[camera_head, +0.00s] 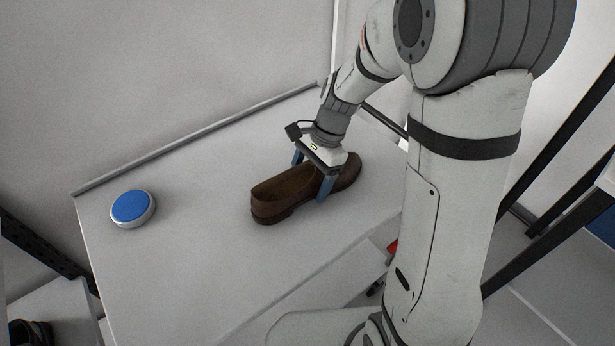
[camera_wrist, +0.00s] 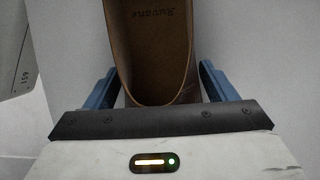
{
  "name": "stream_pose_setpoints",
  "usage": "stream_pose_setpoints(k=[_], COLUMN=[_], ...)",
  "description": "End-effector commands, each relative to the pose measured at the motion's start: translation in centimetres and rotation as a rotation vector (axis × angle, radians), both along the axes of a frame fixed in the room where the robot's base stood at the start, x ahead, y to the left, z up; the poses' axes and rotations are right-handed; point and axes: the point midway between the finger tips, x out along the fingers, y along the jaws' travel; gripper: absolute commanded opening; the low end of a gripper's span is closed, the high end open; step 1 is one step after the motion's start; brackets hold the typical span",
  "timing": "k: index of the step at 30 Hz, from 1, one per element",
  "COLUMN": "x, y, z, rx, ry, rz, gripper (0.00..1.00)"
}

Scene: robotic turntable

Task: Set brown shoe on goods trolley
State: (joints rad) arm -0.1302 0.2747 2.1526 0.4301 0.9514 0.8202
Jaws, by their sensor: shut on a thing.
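The brown shoe (camera_head: 283,193) is upright on a white tabletop (camera_head: 190,270), or very close to it; I cannot tell if it touches. Its heel is at the lower left and its toe at the upper right. My gripper (camera_head: 313,180) reaches down from above, with its blue fingers on either side of the shoe's front half, shut on it. In the wrist view the shoe's open inside (camera_wrist: 152,50) shows between the fingers of my gripper (camera_wrist: 157,85). The toe is partly hidden. I cannot make out a goods trolley for certain.
A round blue-topped button (camera_head: 132,207) with a pale base stands at the tabletop's left. A grey raised edge (camera_head: 200,143) runs along the back. A dark shoe (camera_head: 30,333) is at the lower left. Black frame bars (camera_head: 560,130) stand at the right. The tabletop's front left is clear.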

Motion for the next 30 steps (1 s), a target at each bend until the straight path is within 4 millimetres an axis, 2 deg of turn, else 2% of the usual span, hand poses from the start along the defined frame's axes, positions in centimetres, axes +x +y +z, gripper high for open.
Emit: stream_pose_setpoints(k=[2,3,10,20,23,30], x=[0.0,0.0,0.0,0.1,0.5,1.6], y=[0.0,0.0,0.0,0.0,-0.4,-2.1], z=[-0.1,-0.2,-0.1,0.4,1.6,6.4], rx=[0.000,0.000,0.000,0.001,0.001,0.000], ry=[0.000,0.000,0.000,-0.003,-0.005,-0.005], rz=[0.000,0.000,0.001,0.001,0.000,0.000], gripper=[0.44,0.80,0.99,1.00,1.00,1.00])
